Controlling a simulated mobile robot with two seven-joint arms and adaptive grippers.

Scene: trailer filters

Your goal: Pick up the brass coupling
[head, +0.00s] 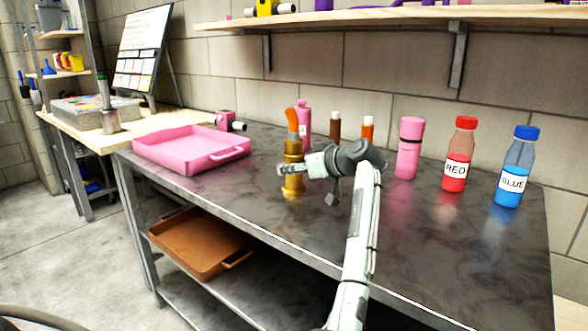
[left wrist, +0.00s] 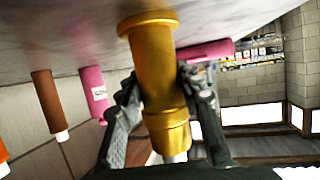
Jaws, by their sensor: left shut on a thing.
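The brass coupling (head: 293,184) is a gold-coloured, stepped cylinder. It stands upright on or just above the dark tabletop, left of the middle of the head view. My left gripper (head: 290,170) reaches it from the right and is shut on its body. In the left wrist view the coupling (left wrist: 160,75) sits between the two fingers of the gripper (left wrist: 160,100), with its wide flange toward the tabletop. I cannot tell whether the flange touches the table. An orange-topped thing (head: 292,122) shows directly above the coupling in the head view. My right gripper is not in view.
A pink tray (head: 190,165) lies to the left. Behind and right stand a pink bottle (head: 304,118), small brown and orange bottles, a pink cylinder (head: 408,150), a red bottle (head: 459,155) and a blue bottle (head: 515,168). A wooden shelf (head: 400,18) hangs above.

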